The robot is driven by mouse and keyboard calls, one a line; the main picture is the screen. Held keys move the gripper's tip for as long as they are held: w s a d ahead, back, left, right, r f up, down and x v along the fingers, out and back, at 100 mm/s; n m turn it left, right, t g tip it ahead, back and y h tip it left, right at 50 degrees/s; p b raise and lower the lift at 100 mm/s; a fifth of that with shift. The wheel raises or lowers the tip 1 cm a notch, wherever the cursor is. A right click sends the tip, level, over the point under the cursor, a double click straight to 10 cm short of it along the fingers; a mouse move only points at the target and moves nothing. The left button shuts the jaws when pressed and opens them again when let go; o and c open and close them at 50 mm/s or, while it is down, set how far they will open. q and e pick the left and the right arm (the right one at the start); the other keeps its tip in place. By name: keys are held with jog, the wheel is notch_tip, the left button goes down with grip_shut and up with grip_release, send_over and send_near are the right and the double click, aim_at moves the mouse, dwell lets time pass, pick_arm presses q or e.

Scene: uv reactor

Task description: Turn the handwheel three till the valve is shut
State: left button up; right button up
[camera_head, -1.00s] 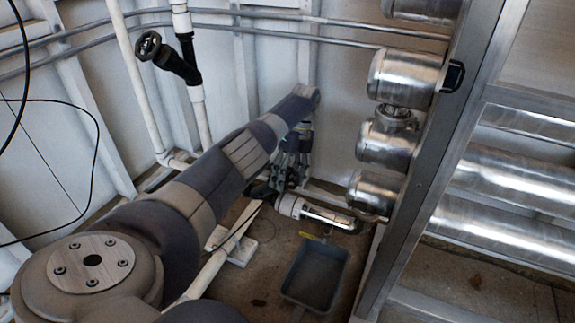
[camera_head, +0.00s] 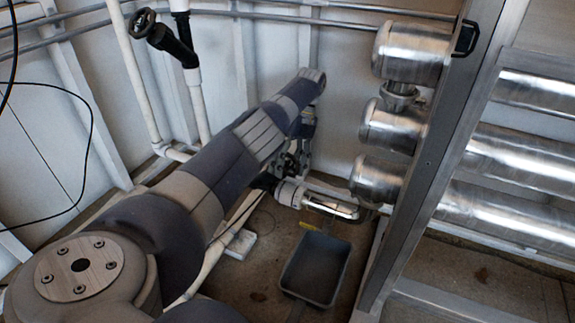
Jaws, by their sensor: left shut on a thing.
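My left arm reaches across the middle of the head view, down to a low valve by the wall. My left gripper (camera_head: 290,164) is dark and partly hidden by the forearm. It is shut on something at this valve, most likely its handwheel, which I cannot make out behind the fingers. A black valve part (camera_head: 264,182) shows just below the gripper, beside a white pipe fitting (camera_head: 288,193). Another black handwheel (camera_head: 142,22) sits on a black valve at upper left, well apart from the gripper. No wheel number is readable. My right gripper is not in view.
A grey tray (camera_head: 315,268) stands on the floor below the metal pipe (camera_head: 332,207). Steel cylinders (camera_head: 412,52) and a metal frame (camera_head: 440,150) close off the right. White pipes (camera_head: 132,75) and a hanging black cable (camera_head: 92,130) are at left.

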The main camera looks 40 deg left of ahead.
pick_arm(q)
jog(key=o, duration=0.8)
jog(key=shift+w+a+r, duration=0.1)
jog(key=shift+w+r, duration=0.05)
jog(key=shift+r, duration=2.15)
jog(key=r, duration=0.3)
jog(key=shift+d, duration=0.2)
jog(key=shift+r, duration=1.15)
